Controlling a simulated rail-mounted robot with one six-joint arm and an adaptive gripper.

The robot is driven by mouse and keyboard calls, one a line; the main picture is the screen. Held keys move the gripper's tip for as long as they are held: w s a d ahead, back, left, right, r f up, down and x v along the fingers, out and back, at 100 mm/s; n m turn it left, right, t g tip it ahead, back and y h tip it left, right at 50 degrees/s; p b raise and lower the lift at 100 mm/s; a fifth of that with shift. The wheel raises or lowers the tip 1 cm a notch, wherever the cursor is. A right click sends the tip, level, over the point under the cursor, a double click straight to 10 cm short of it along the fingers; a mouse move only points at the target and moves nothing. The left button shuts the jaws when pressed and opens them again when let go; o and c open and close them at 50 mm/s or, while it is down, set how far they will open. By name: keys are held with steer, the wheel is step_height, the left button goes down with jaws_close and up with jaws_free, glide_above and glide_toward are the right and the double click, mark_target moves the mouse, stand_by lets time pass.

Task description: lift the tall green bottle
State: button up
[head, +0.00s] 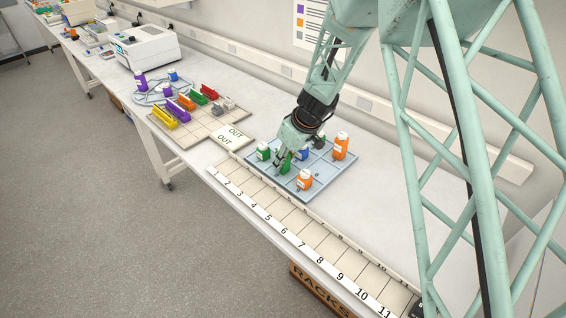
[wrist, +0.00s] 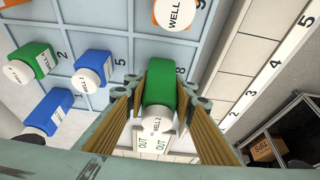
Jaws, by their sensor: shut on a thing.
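The tall green bottle (wrist: 160,84) with a white cap is between the fingers of my gripper (wrist: 163,92) in the wrist view. The fingers press on it from both sides. In the head view my gripper (head: 284,157) is over the blue-grey tray (head: 318,186), with green of the held bottle (head: 287,164) showing below the fingers. I cannot tell whether its base touches the tray.
An orange bottle (head: 305,180) stands close in front, and a taller orange one (head: 341,146) behind right. A blue bottle (head: 303,153) is just right of my gripper. A numbered rail of slots (head: 292,240) runs along the bench front. The bench right of the tray is clear.

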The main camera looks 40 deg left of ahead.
steer(key=shift+r, duration=1.55)
steer(key=shift+s+r, duration=0.1)
steer(key=shift+r, duration=0.15)
steer(key=s+d+b, duration=0.1)
steer(key=s+d, duration=0.2)
steer(key=s, duration=0.1)
steer(key=s+d+r+b, duration=0.1)
steer(key=s+d+b, duration=0.1)
steer(key=s+d, duration=0.1)
steer(key=s+d+b, duration=0.2)
steer(key=s+d, duration=0.1)
steer(key=s, duration=0.3)
steer(key=shift+r, duration=0.15)
